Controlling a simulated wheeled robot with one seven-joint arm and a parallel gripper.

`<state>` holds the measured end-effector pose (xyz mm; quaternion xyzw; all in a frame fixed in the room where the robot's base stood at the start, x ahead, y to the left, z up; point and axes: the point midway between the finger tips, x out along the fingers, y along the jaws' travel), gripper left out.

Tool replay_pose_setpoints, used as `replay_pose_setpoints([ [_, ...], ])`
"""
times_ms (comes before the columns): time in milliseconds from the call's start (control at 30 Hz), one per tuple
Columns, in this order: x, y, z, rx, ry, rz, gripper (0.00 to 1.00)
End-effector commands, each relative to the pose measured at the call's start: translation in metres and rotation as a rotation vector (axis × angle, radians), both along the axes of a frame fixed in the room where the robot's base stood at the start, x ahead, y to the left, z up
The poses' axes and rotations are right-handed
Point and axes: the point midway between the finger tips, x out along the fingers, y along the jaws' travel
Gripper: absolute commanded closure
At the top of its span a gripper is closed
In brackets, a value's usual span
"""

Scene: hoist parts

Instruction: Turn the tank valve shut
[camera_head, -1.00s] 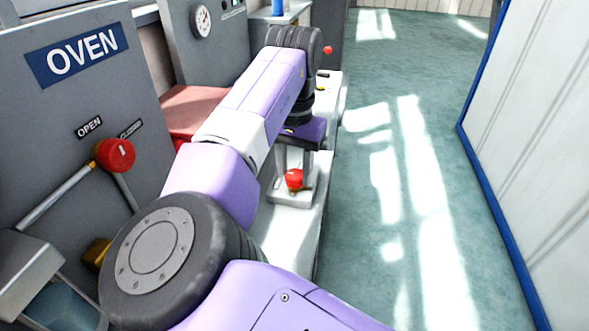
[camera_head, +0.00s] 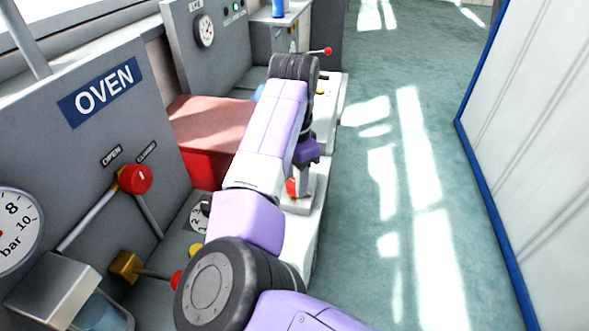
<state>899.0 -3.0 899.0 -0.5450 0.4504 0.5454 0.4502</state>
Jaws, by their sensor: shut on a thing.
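A small red valve handle (camera_head: 291,187) stands on a pale block (camera_head: 297,208) beyond my arm, right of the red box. I take it as the tank valve; no label shows on it. My gripper (camera_head: 302,186) points down over that block and is shut on the red handle. The fingers hide part of the handle, so its exact angle is hard to tell.
A brass valve (camera_head: 125,266) and gauge (camera_head: 12,228) are nearer. A red box (camera_head: 205,130) lies left of my arm. The teal floor (camera_head: 400,220) is clear.

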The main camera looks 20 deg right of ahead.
Motion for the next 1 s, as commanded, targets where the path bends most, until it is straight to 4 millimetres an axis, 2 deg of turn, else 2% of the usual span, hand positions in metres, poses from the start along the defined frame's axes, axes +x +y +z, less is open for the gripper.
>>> replay_pose_setpoints([
  [700,0.0006,-0.0007,0.0013,-0.003,0.003,-0.675,1.0],
  [1000,0.0014,-0.001,0.0007,-0.002,0.002,-0.893,1.0],
])
